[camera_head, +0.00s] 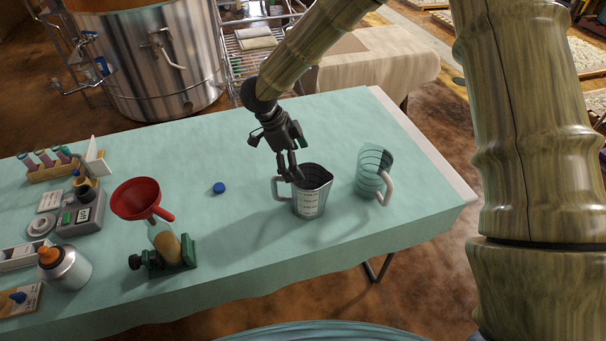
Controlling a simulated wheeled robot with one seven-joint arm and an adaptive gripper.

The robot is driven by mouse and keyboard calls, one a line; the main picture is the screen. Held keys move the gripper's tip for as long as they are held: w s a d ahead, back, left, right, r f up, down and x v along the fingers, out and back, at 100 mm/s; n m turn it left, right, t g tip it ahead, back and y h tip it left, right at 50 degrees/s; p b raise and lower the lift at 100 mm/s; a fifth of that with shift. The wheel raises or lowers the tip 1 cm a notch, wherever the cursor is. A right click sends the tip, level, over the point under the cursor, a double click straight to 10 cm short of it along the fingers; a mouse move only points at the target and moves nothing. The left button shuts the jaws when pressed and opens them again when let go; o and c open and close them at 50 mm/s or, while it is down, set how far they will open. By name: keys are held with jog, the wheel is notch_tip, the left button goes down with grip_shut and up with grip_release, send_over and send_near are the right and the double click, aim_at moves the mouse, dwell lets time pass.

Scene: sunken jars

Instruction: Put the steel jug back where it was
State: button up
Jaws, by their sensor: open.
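The steel jug (309,199) stands upright on the cloth-covered table (245,255), right of the middle. It is grey, with a white scale label on its front, a handle on its left and a spout at its upper right. My gripper (289,172) points down at the jug's left side, just above the handle and the rim. Its fingers are open. The fingertips overlap the rim and handle in the picture, and I cannot tell whether they touch the jug. No other view shows the gap.
A clear glass jug (372,172) stands close to the right. A blue cap (219,188) lies to the left. A red funnel (142,198) sits over a bottle in a green clamp (176,254). Instruments and bottles crowd the left end. The table's front middle is clear.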

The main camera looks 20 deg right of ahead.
jog(key=shift+v, duration=1.15)
